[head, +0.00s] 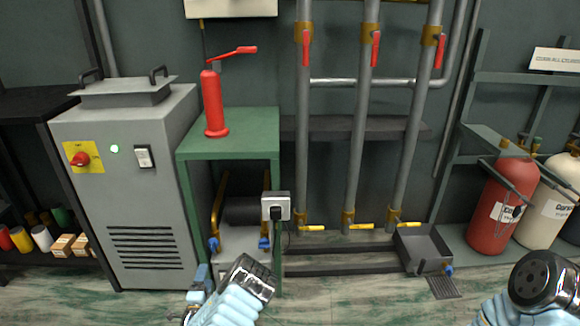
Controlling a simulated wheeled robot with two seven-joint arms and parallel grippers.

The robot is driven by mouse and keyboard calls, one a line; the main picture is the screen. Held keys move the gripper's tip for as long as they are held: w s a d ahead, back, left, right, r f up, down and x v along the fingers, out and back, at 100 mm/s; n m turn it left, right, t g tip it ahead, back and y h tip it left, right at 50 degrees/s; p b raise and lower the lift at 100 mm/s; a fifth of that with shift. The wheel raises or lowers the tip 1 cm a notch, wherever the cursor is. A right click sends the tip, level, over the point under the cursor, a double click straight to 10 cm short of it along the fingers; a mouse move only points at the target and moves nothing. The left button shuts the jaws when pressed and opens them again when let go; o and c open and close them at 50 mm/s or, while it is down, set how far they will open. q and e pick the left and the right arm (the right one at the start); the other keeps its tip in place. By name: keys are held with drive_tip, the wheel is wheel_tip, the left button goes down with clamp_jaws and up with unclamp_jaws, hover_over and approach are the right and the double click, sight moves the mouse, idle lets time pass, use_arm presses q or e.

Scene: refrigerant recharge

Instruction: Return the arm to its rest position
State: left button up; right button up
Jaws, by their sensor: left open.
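My left arm comes in at the bottom centre, with a dark, shiny joint over pale blue links. My left gripper (201,284) shows small and partly hidden beside that joint, low in front of the green bench (228,150). It is open, and I see nothing held in it. My right arm shows at the lower right corner as a round dark joint over pale blue links. Its gripper fingers are not visible.
A grey machine (150,190) with a lit green lamp stands left. A red hand pump (214,105) stands on the bench. Vertical pipes with red-handled valves (375,48) rise behind. A grey tray (422,248) and a red cylinder (497,205) are right. Open floor lies between the arms.

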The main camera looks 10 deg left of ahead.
use_arm(q)
drive_tip(key=s+d+f+n+g+h+p, duration=0.1)
drive_tip(key=s+d+f+n+g+p, duration=0.1)
drive_tip(key=s+d+f+n+g, duration=0.3)
drive_tip(key=s+d+f+n+g+p, duration=0.25)
drive_tip(key=s+f+n+g, duration=0.2)
drive_tip(key=s+n, duration=0.3)
drive_tip(key=s+d+r+n+g+h, duration=0.2)
drive_tip(key=s+d, duration=0.4)
drive_tip(key=d, duration=0.4)
drive_tip(key=s+d+r+n+g+h+p, duration=0.1)
drive_tip(key=s+d+r+g+h, duration=0.4)
drive_tip(key=d, duration=0.6)
drive_tip(key=s+r+n, duration=0.1)
drive_tip(key=s, duration=0.1)
drive_tip(key=shift+s+r+h, duration=0.3)
drive_tip(key=shift+r, duration=0.1)
